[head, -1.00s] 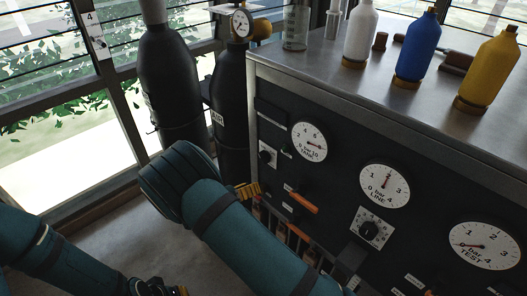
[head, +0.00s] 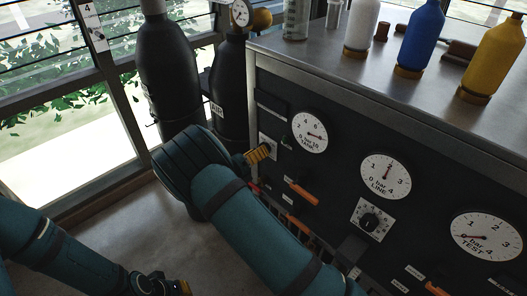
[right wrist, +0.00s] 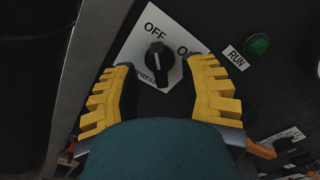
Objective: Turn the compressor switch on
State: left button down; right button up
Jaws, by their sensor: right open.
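The compressor switch (right wrist: 157,66) is a black knob on a white plate in the right wrist view. Its light mark points up toward the OFF label; the ON label at upper right is partly covered by a finger. My right gripper (right wrist: 160,88) is open, its yellow fingers on either side of the knob, with no clear contact visible. In the head view the same gripper (head: 259,154) is at the left end of the dark panel, partly covering the switch plate (head: 266,140). My left gripper (head: 172,287) is low at the bottom edge, its jaws unclear.
A dark green RUN lamp (right wrist: 258,44) is right of the switch. The panel carries a TANK gauge (head: 310,132), a LINE gauge (head: 386,176) and an orange lever (head: 303,193). Black cylinders (head: 170,75) stand close on the left. Bottles stand on the bench top (head: 330,62).

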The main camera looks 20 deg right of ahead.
jog(key=shift+w+d, duration=0.15)
jog(key=shift+d, duration=0.1)
jog(key=shift+w+d, duration=0.25)
jog(key=shift+d, duration=0.45)
grip_shut()
